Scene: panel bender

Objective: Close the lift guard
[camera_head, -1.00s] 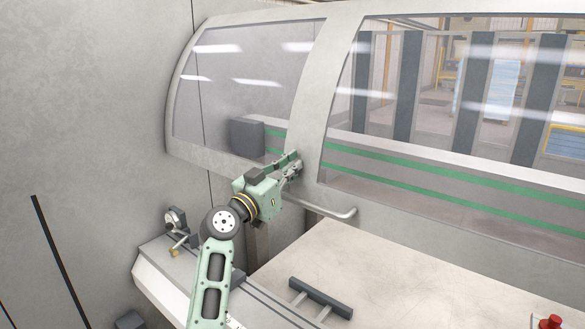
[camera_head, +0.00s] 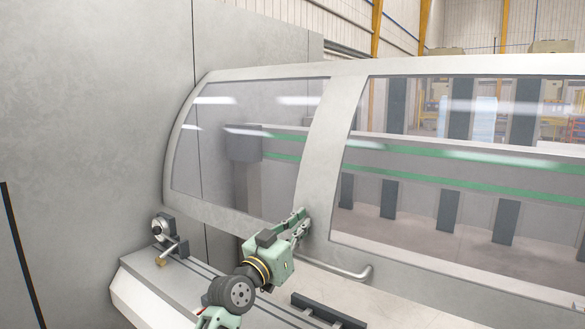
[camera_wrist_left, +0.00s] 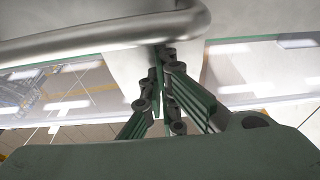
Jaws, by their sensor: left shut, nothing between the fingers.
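The lift guard (camera_head: 324,130) is a curved light-grey frame with clear windows. Its lower edge hangs a little above the bench, with a narrow gap below. A bent grey handle bar (camera_head: 345,276) runs along the lower edge. My left gripper (camera_head: 302,217) is shut and empty, its tips at the lower part of the post between the windows, just above the left end of the bar. In the left wrist view the closed fingers (camera_wrist_left: 163,62) lie beside the handle bar (camera_wrist_left: 90,42), close to the frame; I cannot tell whether they touch it. My right gripper is out of view.
A light bench (camera_head: 412,309) lies under the guard, with a dark bar (camera_head: 328,311) on it. A small round metal fitting (camera_head: 160,228) stands at the bench's left end. A plain grey wall (camera_head: 90,120) closes off the left side.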

